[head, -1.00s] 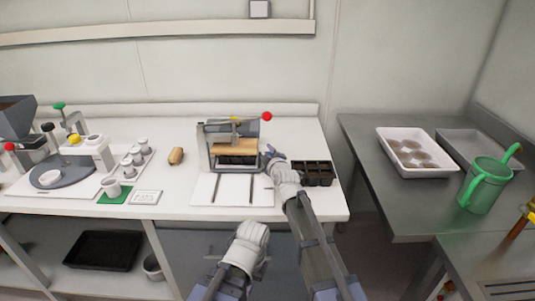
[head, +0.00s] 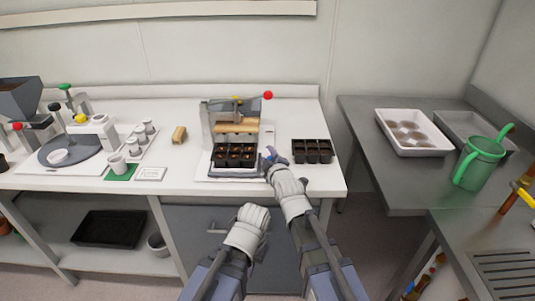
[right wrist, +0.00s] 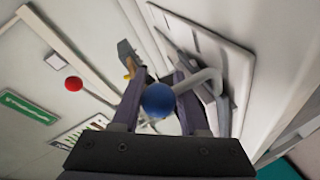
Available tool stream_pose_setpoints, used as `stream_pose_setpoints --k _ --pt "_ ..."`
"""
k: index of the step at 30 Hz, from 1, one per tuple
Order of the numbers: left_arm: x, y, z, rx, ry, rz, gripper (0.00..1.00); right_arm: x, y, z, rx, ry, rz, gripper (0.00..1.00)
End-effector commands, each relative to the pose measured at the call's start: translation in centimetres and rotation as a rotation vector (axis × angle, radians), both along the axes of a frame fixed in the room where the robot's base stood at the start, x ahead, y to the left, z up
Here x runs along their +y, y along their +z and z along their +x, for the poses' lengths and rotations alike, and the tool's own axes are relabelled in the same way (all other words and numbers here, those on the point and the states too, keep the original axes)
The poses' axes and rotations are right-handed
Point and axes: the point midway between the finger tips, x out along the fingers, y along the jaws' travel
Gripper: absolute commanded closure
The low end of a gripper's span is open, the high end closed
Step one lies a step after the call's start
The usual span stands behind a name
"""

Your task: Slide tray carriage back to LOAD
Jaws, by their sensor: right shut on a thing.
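The tray carriage (head: 236,174) is at the front of the press (head: 206,122). On it is a dark cell tray (head: 234,155) with small light spots in its cells, in front of the wooden press plate. My right gripper (head: 270,158) is at the carriage's right front corner, shut on its handle; the blue knob (right wrist: 158,100) shows between the fingers in the right wrist view. The fingertips are partly hidden in the head view. My left gripper (head: 250,212) is low in front of the bench, apart from the carriage; its fingers cannot be made out.
A second dark cell tray (head: 312,151) stands right of the carriage. The press lever has a red knob (head: 268,95). A grey side table (head: 365,125) bears a white tray and a green watering can (head: 480,162).

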Motion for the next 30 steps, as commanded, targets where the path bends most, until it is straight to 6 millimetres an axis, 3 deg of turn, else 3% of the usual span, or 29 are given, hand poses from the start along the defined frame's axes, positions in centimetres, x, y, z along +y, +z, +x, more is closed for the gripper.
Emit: stream_pose_setpoints --k 10,11,17,30 --pt "0.0 -0.02 0.0 0.0 0.0 0.0 1.0 -0.53 -0.11 -0.34 0.003 -0.006 -0.006 1.0" --pt "0.0 -0.02 0.0 0.0 0.0 0.0 1.0 -0.53 -0.13 -0.35 0.004 -0.005 -0.006 0.56" --pt "0.0 -0.03 0.0 0.0 0.0 0.0 1.0 -0.47 -0.15 -0.36 0.005 -0.005 -0.006 0.33" --pt "0.0 0.11 0.0 0.0 0.0 0.0 1.0 -0.28 0.04 -0.68 0.003 -0.001 -0.001 0.31"
